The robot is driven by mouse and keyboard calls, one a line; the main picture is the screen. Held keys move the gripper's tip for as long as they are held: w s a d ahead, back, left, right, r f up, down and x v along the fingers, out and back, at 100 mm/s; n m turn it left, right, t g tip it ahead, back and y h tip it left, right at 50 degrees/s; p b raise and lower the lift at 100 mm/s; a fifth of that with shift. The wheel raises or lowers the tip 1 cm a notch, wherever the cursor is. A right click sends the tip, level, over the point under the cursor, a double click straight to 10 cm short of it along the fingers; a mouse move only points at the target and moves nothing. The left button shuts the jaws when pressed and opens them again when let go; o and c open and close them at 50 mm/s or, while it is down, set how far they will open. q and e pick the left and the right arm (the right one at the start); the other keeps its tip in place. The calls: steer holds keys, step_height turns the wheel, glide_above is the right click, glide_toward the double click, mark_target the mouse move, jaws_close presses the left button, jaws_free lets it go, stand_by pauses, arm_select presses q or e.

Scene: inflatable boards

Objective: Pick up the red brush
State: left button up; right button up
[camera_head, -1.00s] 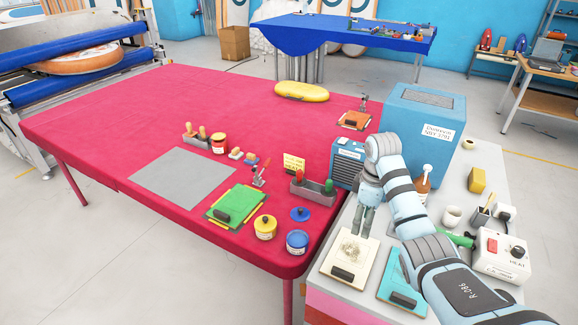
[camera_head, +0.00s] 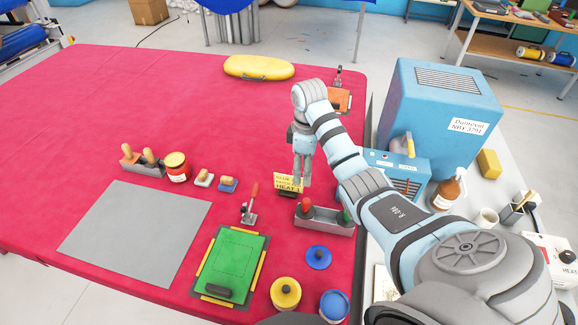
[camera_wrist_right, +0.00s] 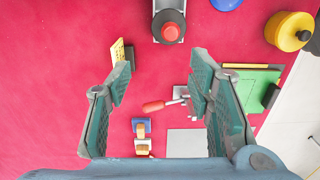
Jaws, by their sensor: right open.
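The red brush (camera_head: 306,204) stands in a grey holder (camera_head: 322,227) on the red table, with a green-topped brush (camera_head: 346,215) at the holder's right end. In the right wrist view the red brush's round top (camera_wrist_right: 170,32) shows beyond the fingertips. My right gripper (camera_head: 302,184) points down just behind the holder, near the yellow sign, apart from the brush. Its fingers (camera_wrist_right: 160,82) are spread, with nothing held between them. My left gripper is not in view.
A yellow sign (camera_head: 288,184) stands close to my right gripper. A red-handled clamp (camera_head: 250,203), a green board (camera_head: 231,263) and blue (camera_head: 318,257) and yellow (camera_head: 285,292) lidded tins are nearby. A blue machine (camera_head: 440,115) stands to the right. The table's far left is clear.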

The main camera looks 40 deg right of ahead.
mark_target(306, 200)
steer(key=f, duration=0.1)
steer(key=s+f+b, duration=0.1)
steer(key=shift+a+f, duration=0.1)
steer(key=shift+f, duration=0.3)
steer(key=s+f, duration=0.2)
steer(key=f, duration=0.3)
steer(key=shift+s+f, duration=0.1)
steer(key=shift+s, duration=0.3)
steer(key=f, duration=0.1)
steer(key=w+f, duration=0.1)
steer(key=f, duration=0.2)
steer(key=shift+w+a+b, duration=0.1)
steer(key=shift+w+b, duration=0.2)
steer(key=shift+w+a+f, duration=0.1)
steer(key=shift+w+f, duration=0.1)
steer(key=shift+f, duration=0.65)
steer(key=shift+s+r, duration=0.2)
steer(key=shift+s, duration=0.15)
steer(key=shift+c, duration=0.5)
steer(key=shift+s, duration=0.1)
steer(key=c, duration=0.7)
jaws_close()
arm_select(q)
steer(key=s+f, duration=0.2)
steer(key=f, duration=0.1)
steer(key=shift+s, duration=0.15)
